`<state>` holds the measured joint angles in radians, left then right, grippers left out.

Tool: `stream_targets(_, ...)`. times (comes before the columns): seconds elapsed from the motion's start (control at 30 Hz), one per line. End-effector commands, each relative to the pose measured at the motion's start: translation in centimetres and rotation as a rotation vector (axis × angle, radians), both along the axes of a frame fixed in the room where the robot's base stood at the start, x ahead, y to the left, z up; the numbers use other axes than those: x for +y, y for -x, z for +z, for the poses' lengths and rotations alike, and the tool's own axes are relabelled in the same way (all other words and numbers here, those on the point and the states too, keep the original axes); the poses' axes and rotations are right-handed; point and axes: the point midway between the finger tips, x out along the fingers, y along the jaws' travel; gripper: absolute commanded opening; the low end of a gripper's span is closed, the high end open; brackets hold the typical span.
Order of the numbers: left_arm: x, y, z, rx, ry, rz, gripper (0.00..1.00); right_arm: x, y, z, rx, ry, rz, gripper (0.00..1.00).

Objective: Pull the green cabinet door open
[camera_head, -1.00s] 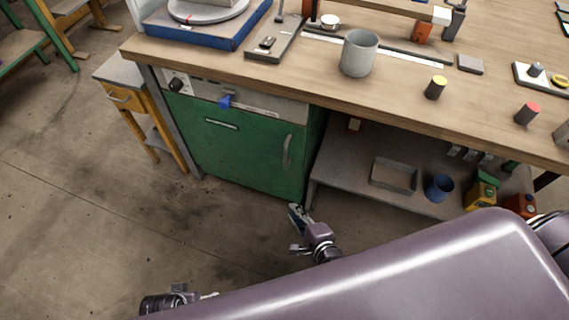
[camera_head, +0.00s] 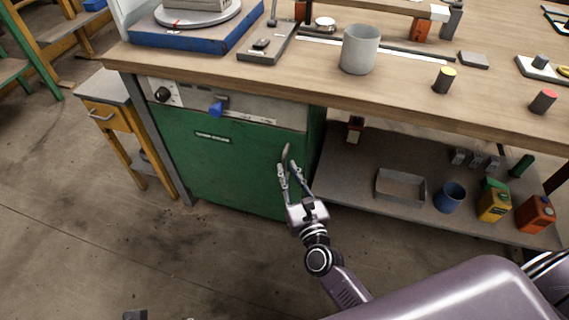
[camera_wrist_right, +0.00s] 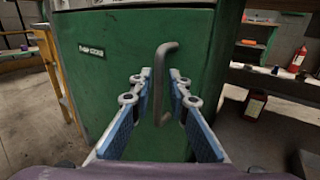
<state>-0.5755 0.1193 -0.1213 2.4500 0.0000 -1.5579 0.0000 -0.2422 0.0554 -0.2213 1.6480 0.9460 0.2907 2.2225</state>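The green cabinet door (camera_head: 225,165) is under the workbench and looks closed. Its grey vertical bar handle (camera_wrist_right: 163,75) is near the door's right edge. In the head view only the handle's upper end (camera_head: 287,152) shows clearly above my fingers. My right gripper (camera_head: 290,168) is open in front of the door, at the handle. In the wrist view the handle stands between and just beyond the two spread blue-padded fingers (camera_wrist_right: 160,82); I see no clear contact. Only a small dark piece of my left gripper (camera_head: 135,314) shows at the bottom edge, its fingers out of view.
A blue knob (camera_head: 217,107) sticks out of the panel above the door. A shelf (camera_head: 345,180) right of the cabinet holds a tray (camera_head: 400,188), a blue cup (camera_head: 450,196) and canisters. A yellow-framed side table (camera_head: 105,88) stands left. The floor before the door is clear.

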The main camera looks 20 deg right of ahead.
Motion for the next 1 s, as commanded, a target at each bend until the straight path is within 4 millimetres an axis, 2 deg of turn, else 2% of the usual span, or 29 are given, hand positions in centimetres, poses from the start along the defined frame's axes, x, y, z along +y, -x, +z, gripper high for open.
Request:
stream_targets(0.1,0.0,0.1,0.2,0.000,0.000,0.000,0.76,0.1,-1.8,0.0,0.000,-0.001,0.001,0.16)
stream_targets(0.3,0.0,0.2,0.5,-0.003,0.000,0.000,0.76,0.0,-3.3,-0.1,0.001,0.000,0.001,0.16)
stream_targets(0.6,0.0,0.2,0.6,-0.004,0.000,0.001,0.76,0.0,-3.5,-0.1,0.002,0.001,0.001,0.16)
stream_targets(0.77,0.0,0.2,0.6,-0.004,0.000,0.001,0.76,0.0,-3.5,-0.1,0.002,0.001,0.001,0.00)
stream_targets(1.0,0.0,0.2,0.6,-0.004,0.000,0.001,0.76,0.0,-3.5,-0.1,0.002,0.002,0.001,0.00)
